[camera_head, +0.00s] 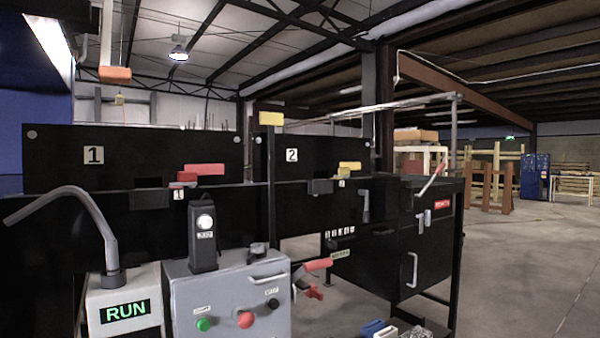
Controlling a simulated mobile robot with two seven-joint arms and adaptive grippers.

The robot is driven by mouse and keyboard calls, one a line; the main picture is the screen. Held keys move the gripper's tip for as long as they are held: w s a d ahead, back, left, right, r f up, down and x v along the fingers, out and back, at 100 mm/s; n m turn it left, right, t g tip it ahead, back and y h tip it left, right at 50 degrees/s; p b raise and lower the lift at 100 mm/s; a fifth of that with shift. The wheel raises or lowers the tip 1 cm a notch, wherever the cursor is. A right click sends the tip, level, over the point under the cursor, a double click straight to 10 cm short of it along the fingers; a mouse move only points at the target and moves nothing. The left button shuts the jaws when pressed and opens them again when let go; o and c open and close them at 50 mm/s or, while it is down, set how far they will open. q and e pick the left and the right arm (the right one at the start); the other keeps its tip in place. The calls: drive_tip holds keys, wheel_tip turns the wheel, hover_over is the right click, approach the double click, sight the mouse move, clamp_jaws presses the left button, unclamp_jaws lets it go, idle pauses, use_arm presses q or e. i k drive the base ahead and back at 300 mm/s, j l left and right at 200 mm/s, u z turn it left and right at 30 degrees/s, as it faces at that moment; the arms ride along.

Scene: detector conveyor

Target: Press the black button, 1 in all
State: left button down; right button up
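The black button (272,303) is a small round knob on the sloping front of a grey control box (181,294), low in the head view. It is right of a larger red button (246,319) and a green button (203,324) on the same face. A small label sits just above it, too small to read. Nothing covers the black button. Whether it is pressed in cannot be told. Neither my left nor my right gripper is in view.
Left of the box stands a white unit with a RUN display (125,311) and a bent grey bar (95,215). A black post device (203,240) stands on the box. A red-handled lever (318,265) sticks out at its right. Black conveyor panels (130,150) rise behind.

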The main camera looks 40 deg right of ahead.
sight(274, 302)
drive_tip(key=z, duration=1.05)
